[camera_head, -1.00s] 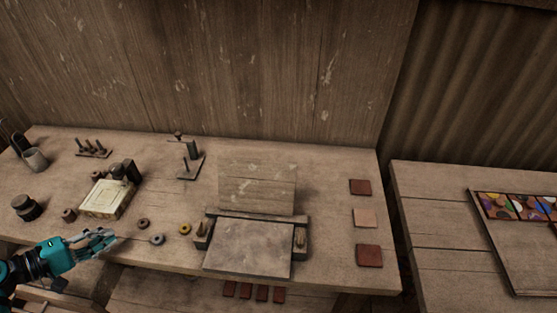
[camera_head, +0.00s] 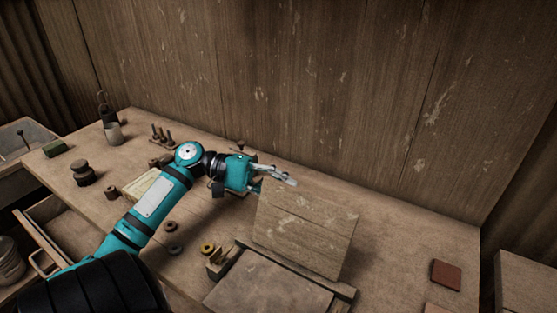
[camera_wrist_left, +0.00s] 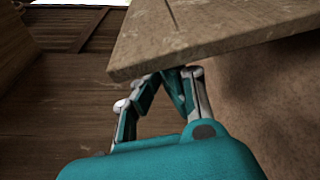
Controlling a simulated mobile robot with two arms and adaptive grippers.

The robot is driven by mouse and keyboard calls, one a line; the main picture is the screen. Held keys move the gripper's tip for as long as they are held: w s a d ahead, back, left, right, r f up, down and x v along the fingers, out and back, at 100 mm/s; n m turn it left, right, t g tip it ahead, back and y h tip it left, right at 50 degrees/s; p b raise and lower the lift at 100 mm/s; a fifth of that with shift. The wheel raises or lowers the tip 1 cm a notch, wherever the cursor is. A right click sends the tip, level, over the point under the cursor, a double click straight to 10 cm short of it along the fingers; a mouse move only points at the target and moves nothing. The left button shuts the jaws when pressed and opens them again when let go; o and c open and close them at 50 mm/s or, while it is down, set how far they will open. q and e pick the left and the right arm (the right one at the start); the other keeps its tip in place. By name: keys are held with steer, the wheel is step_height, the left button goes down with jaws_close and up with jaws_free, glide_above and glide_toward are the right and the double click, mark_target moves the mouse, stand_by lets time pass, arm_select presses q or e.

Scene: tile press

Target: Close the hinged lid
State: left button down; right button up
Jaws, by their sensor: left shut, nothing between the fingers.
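The hinged lid (camera_head: 304,229) is a wooden board standing raised, open, at the back of the tile press. The press's flat grey base plate (camera_head: 268,287) lies in front of it, uncovered. My left gripper (camera_head: 293,181) is shut and empty at the lid's upper left corner. In the left wrist view the lid's edge (camera_wrist_left: 215,45) crosses above and in front of the gripper fingers (camera_wrist_left: 178,78), partly hiding the tips. I cannot tell whether they touch the lid. My right gripper is not in view.
A pale box (camera_head: 146,186) is partly behind my left arm. A wooden wall (camera_head: 330,90) rises behind the bench.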

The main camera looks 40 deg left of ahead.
arm_select(q)
steer(key=x, duration=0.5)
steer(key=shift+w+p, duration=0.1)
steer(key=shift+p, duration=0.2)
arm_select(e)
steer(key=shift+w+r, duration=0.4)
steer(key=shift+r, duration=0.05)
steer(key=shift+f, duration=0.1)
